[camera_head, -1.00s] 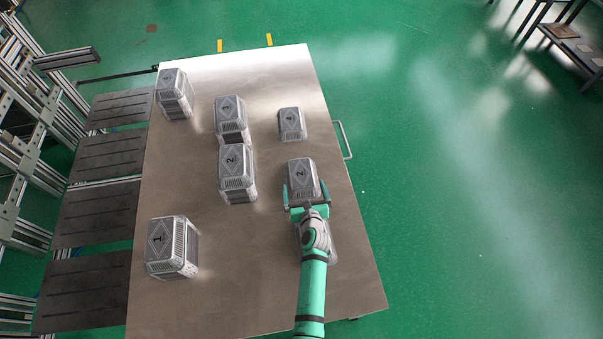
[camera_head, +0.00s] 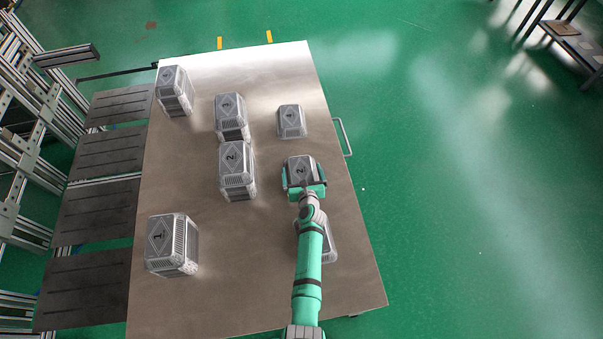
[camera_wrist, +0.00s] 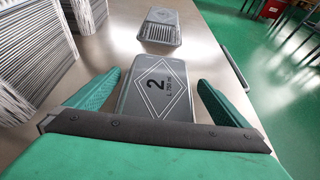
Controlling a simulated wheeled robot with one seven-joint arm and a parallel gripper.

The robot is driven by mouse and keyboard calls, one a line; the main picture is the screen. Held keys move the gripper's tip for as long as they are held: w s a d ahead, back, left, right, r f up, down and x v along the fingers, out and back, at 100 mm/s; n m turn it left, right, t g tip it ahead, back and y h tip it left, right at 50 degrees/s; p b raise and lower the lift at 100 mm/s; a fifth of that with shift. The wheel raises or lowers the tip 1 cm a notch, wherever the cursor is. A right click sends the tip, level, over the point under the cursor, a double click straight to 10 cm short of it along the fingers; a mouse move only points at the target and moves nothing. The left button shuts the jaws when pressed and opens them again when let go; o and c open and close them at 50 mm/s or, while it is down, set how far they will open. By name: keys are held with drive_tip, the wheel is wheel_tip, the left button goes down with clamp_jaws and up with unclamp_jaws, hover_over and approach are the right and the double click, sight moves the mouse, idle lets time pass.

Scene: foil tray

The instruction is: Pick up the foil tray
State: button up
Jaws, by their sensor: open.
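Several grey foil trays stand upside down on the metal table (camera_head: 250,270), some in stacks. The tray in front of my gripper (camera_head: 304,185) is marked 2 (camera_head: 299,165). It also shows in the wrist view (camera_wrist: 158,88), between the two green fingers. My gripper is open, with one finger on each side of this tray. In the wrist view a gap shows between each finger and the tray. The tray's near end is hidden by the gripper.
A single tray (camera_head: 291,120) stands just beyond. Stacks stand to the left (camera_head: 237,168), far left (camera_head: 174,88) and near left (camera_head: 171,245). Another tray (camera_head: 329,245) lies partly under my arm. A metal handle (camera_head: 343,137) sticks out from the table's right edge.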

drive_tip(key=c, duration=1)
drive_tip(key=shift+r, duration=0.1)
